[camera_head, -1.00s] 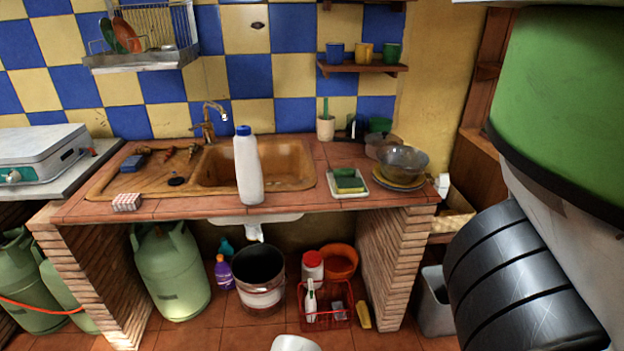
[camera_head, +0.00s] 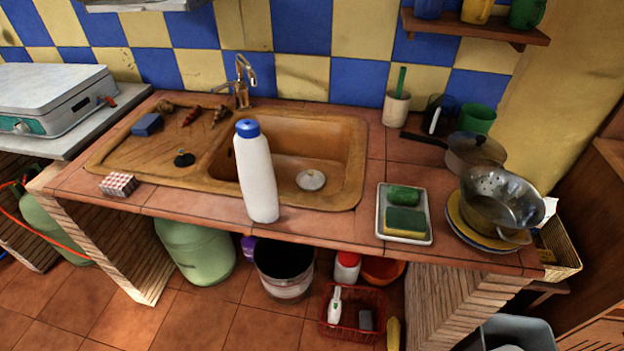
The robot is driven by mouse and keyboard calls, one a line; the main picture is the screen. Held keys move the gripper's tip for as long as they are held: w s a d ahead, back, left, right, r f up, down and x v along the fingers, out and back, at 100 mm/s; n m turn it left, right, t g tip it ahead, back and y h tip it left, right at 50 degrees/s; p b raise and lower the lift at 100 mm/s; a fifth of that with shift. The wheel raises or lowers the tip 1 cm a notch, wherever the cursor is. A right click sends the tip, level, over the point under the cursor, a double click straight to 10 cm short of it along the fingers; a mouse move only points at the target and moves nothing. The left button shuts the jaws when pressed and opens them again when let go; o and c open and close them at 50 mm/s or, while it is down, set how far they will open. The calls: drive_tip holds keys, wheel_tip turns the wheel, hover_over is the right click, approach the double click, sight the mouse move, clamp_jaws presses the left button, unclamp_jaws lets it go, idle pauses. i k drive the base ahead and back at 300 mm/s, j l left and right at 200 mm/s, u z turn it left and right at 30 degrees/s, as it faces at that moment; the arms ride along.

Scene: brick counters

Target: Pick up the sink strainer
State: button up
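A small dark round piece with a raised knob (camera_head: 184,159) lies on the drainboard of the brown sink (camera_head: 345,180); it looks like a sink strainer or plug. A pale round disc (camera_head: 311,180) lies on the floor of the sink basin, over or at the drain. I cannot tell for sure which of the two is the strainer. Both are uncovered. My gripper is not in view.
A white bottle with a blue cap (camera_head: 257,178) stands at the sink's front edge, hiding part of the basin. A tap (camera_head: 242,85) rises behind.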

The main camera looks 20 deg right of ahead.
sight(310, 174)
drive_tip(key=i+j+z, duration=0.1)
drive_tip(key=j+z, duration=0.15)
drive_tip(key=i+j+z, duration=0.2)
drive_tip(key=j, duration=0.2)
drive_tip(key=j+z, duration=0.25)
